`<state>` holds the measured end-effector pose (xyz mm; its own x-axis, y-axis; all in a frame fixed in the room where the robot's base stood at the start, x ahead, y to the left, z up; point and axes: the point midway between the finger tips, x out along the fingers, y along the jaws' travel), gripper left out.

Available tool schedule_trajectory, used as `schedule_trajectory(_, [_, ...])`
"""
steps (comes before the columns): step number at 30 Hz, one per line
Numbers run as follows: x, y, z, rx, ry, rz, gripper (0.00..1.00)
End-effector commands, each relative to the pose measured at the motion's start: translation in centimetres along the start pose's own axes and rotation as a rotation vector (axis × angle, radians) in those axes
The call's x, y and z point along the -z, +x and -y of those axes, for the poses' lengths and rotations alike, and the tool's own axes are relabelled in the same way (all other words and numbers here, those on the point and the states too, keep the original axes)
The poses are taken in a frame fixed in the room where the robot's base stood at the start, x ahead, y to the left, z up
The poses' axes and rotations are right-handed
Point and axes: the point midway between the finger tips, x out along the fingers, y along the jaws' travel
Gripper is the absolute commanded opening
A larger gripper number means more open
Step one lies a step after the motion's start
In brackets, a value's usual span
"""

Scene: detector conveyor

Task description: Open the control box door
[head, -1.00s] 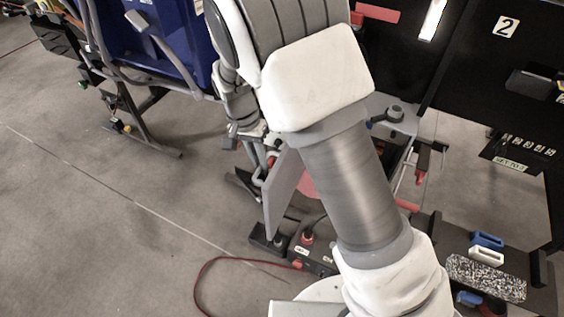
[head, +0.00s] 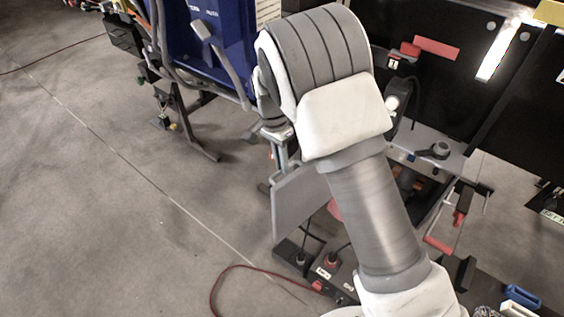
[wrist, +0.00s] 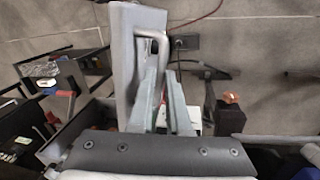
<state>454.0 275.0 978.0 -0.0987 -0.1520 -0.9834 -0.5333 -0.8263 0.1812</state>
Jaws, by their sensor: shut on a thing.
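The control box door is a flat grey panel (head: 301,203) seen at a slant left of my forearm in the head view. In the wrist view the door (wrist: 123,55) stands nearly edge-on, left of my fingers, with a bent metal handle (wrist: 183,42) on its side. My gripper (wrist: 163,75) is shut on the handle, with the fingertips at its near part; the exact contact is partly hidden. In the head view my gripper (head: 281,155) is at the door's top, largely covered by my wrist. The control box body is mostly hidden behind my arm.
A blue bin or panel (head: 207,45) on a grey frame stands at the upper left. A black power box (head: 325,277) with a red cable lies on the floor below the door. Black panels and a workbench with tools (head: 462,205) fill the right. The left floor is open.

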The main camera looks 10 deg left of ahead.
Motion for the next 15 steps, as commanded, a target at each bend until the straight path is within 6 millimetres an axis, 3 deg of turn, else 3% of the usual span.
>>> schedule_trajectory(1, [0.23, -0.04, -0.06, 0.0, 0.001, -0.004, 0.17])
schedule_trajectory(6, [0.17, -0.03, -0.06, 0.0, 0.001, -0.003, 0.45])
schedule_trajectory(15, [0.1, -0.14, -0.03, 0.0, -0.001, -0.002, 0.45])
